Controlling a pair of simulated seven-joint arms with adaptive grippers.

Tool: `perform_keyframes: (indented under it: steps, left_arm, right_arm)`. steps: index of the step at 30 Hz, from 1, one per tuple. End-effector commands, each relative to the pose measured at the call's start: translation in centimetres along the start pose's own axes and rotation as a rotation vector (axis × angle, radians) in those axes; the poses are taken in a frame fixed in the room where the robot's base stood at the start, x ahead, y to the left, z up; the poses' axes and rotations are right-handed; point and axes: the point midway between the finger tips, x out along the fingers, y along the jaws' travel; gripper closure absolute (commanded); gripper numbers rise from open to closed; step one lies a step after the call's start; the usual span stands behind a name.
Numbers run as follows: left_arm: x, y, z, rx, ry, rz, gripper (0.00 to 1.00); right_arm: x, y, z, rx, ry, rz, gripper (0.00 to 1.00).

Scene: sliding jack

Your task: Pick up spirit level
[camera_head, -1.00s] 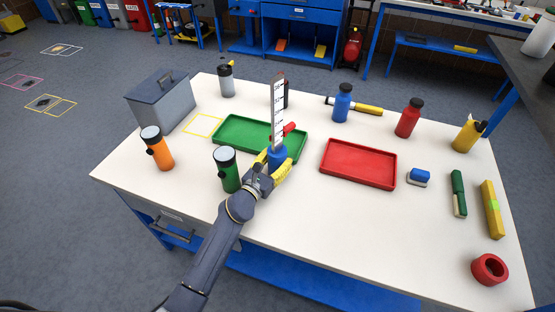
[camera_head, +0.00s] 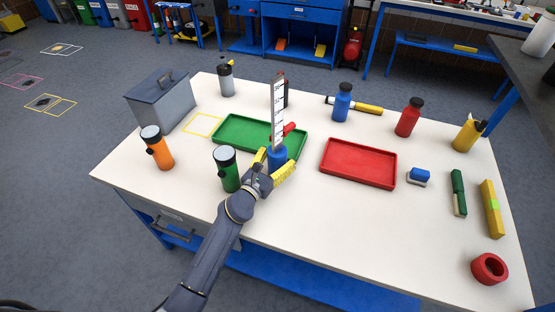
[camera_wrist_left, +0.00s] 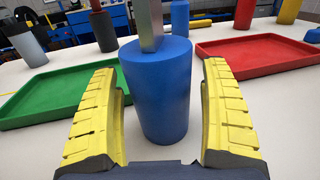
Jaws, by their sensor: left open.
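The spirit level is most likely the yellow bar with a green middle (camera_head: 492,209), lying at the right side of the table. My left gripper (camera_head: 275,172) is far to its left, near the front middle of the table. Its yellow fingers are open on either side of a blue cylinder (camera_head: 278,155) with an upright marked ruler (camera_head: 278,110) rising from it. In the left wrist view the blue cylinder (camera_wrist_left: 157,95) stands between the spread fingers, with a visible gap on each side. My right gripper is not in view.
A green tray (camera_head: 228,138) is behind the cylinder and a red tray (camera_head: 358,163) to its right. A green torch (camera_head: 228,172) stands close left of my gripper. A green tool (camera_head: 458,193) lies beside the yellow bar, and a red ring (camera_head: 489,269) in front. The front middle is clear.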

Motion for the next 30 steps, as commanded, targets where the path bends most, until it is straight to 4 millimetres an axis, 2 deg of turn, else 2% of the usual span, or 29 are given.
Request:
perform_keyframes:
  steps: [16,23,26,30]
  left_arm:
    - [-9.1,0.0,-0.2,0.001,0.004,0.000,0.19]
    - [-11.2,0.1,-0.2,0.001,0.003,0.000,0.19]
    - [-11.5,0.0,-0.2,0.000,0.003,0.000,0.19]
    - [-11.7,0.0,-0.1,0.000,0.003,0.000,0.19]
  right_arm:
    - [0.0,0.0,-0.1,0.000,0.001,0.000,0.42]
    - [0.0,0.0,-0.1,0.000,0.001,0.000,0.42]
    - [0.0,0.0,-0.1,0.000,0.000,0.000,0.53]
    - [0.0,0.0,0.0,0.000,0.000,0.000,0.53]
